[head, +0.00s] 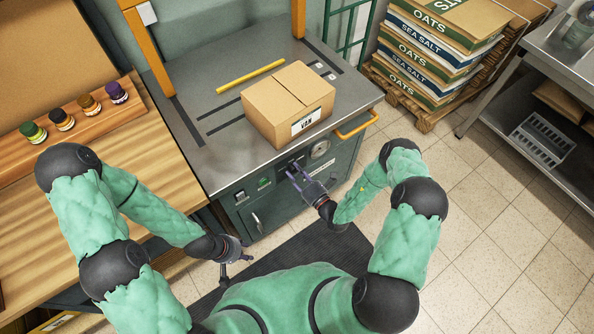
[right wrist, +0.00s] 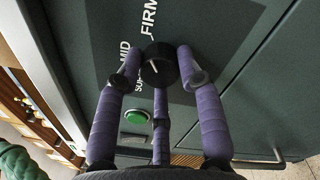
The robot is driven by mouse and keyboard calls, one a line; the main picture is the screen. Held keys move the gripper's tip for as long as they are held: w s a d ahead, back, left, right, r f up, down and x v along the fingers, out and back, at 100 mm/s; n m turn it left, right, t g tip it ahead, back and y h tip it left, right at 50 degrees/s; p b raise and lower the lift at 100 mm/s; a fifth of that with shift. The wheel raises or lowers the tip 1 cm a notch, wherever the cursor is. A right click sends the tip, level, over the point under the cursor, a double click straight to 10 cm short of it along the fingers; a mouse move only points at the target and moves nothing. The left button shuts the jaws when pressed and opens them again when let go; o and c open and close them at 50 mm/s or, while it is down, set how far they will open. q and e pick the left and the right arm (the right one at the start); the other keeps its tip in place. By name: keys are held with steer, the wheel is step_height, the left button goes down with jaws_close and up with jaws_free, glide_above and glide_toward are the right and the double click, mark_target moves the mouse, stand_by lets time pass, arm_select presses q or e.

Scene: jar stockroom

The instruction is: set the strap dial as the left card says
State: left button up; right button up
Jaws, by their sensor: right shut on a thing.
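The strap dial is a black round knob (right wrist: 160,66) on the dark green machine front, in the right wrist view. Lettering beside it reads FIRM, MID and a partly hidden word starting SO. A pale mark shows on the knob, but its exact setting is hard to tell. My right gripper (right wrist: 159,75) is shut on the knob, with purple fingers around it; in the head view it reaches the machine's front panel (head: 298,175). My left gripper (head: 235,269) is open and empty, low in front of the machine. I cannot make out the left card.
A cardboard box (head: 272,112) labelled VAN stands on the machine's metal top (head: 200,145), near a yellow bar (head: 250,76). A green button (right wrist: 137,117) is close to the dial. A wooden bench (head: 120,160) with several jars stands left; stacked sacks (head: 430,55) stand right.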

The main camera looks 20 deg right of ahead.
steer(key=shift+w+m, duration=0.1)
steer(key=shift+m, duration=0.5)
steer(key=o, duration=1.2)
steer(key=shift+c, duration=0.2)
steer(key=v, duration=1.2)
steer(key=shift+f, duration=0.1)
